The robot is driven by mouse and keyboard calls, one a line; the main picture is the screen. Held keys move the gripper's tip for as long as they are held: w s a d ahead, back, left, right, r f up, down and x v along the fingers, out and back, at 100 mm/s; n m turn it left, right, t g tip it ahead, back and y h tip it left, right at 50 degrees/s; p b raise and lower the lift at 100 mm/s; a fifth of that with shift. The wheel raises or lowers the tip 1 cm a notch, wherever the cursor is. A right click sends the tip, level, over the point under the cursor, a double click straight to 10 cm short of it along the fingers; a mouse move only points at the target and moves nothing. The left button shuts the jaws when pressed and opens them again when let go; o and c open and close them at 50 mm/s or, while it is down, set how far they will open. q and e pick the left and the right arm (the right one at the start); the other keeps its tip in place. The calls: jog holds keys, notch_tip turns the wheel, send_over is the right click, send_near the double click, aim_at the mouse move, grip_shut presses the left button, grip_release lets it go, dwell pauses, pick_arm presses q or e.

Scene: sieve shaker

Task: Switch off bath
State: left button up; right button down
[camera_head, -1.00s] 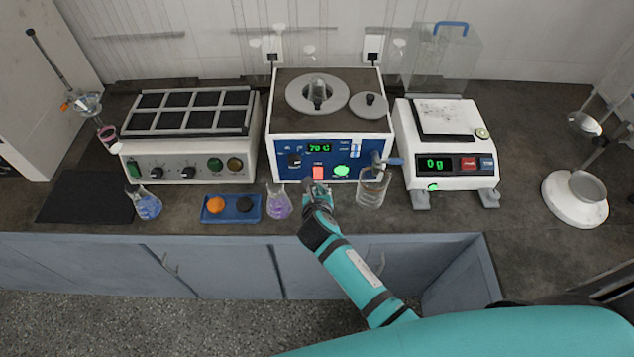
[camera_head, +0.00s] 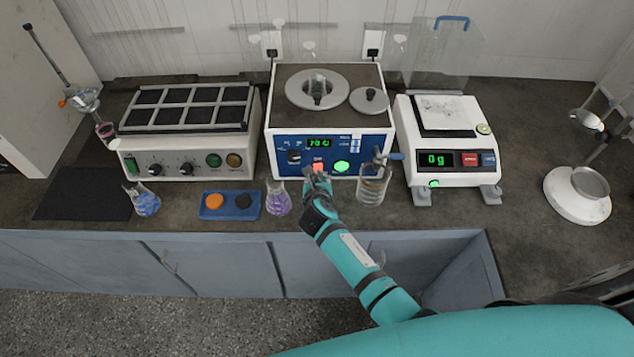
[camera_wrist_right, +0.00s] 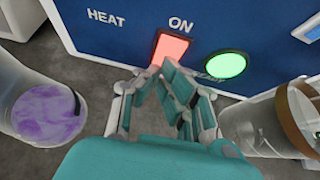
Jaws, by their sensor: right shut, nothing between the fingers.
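The bath (camera_head: 328,104) is a white box with a blue front panel and a round opening on top. Its display (camera_head: 319,143) is lit green. The red lit switch (camera_wrist_right: 172,49) sits under the word ON in the right wrist view, left of a round green light (camera_wrist_right: 225,65). My right gripper (camera_wrist_right: 165,72) is shut and empty, with its fingertips at the lower edge of the red switch; I cannot tell if they touch it. In the head view my right gripper (camera_head: 316,176) covers part of the switch. My left gripper is not in view.
A flask with purple liquid (camera_head: 278,201) stands just left of my right gripper, and a glass beaker (camera_head: 372,188) stands just right. A balance (camera_head: 444,150) is to the right. A multi-place heater (camera_head: 188,140) and blue tray (camera_head: 230,215) are to the left.

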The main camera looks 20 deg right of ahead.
jog(key=shift+w+f+t+b, duration=0.1)
jog(key=shift+f+t+b, duration=0.4)
jog(key=shift+b, duration=0.6)
jog(key=shift+w+r+p, duration=0.1)
jog(key=shift+r+p, duration=0.3)
jog(key=shift+p, duration=0.05)
jog(key=shift+w+r+p, duration=0.15)
jog(key=shift+r+p, duration=0.95)
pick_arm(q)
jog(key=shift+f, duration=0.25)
pick_arm(e)
jog(key=shift+f, duration=0.1)
